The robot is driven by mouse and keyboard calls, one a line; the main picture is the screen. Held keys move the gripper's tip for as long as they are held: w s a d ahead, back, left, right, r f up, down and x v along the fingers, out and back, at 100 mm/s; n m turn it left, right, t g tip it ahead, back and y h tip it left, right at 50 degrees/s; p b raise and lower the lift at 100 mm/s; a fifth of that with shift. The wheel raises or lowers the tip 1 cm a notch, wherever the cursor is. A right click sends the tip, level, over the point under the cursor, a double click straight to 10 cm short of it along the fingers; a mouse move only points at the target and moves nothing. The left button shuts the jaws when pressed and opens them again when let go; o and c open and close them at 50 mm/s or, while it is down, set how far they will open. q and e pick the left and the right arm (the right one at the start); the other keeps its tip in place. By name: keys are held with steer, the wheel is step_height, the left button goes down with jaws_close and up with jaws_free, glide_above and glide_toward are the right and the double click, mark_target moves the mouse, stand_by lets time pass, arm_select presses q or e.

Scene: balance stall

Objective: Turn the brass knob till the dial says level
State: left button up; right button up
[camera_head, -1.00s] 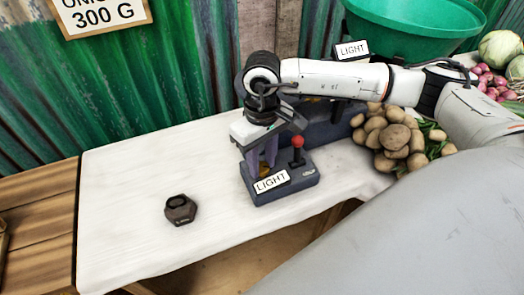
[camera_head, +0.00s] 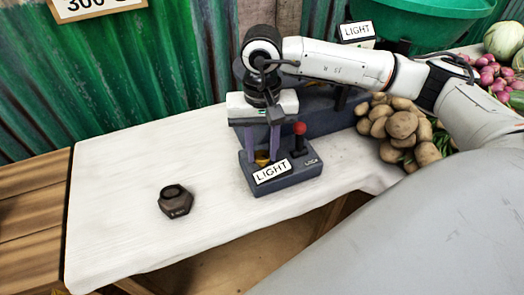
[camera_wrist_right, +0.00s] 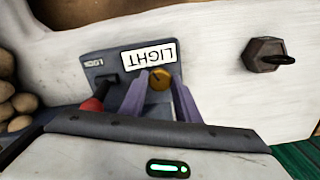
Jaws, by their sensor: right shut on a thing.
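The brass knob (camera_head: 262,158) sits on a dark blue-grey control box (camera_head: 300,177) on the white table. It also shows as a round gold cap in the right wrist view (camera_wrist_right: 159,80). My right gripper (camera_head: 262,156) points down over the box, its two purple fingers on either side of the knob, shut on it. The fingers partly hide the knob in the head view. A card on the box front (camera_head: 272,172) reads LIGHT. My left gripper is not in view.
A red-topped lever (camera_head: 299,136) stands beside the knob, near the word LOCK. A dark hexagonal weight (camera_head: 175,202) lies on the table (camera_head: 120,190) to the left. Potatoes (camera_head: 402,126) are heaped at right. The table's left part is mostly clear.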

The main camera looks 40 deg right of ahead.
steer(key=shift+m+b, duration=0.3)
steer(key=shift+m, duration=0.4)
steer(key=o, duration=1)
steer(key=shift+o, duration=0.2)
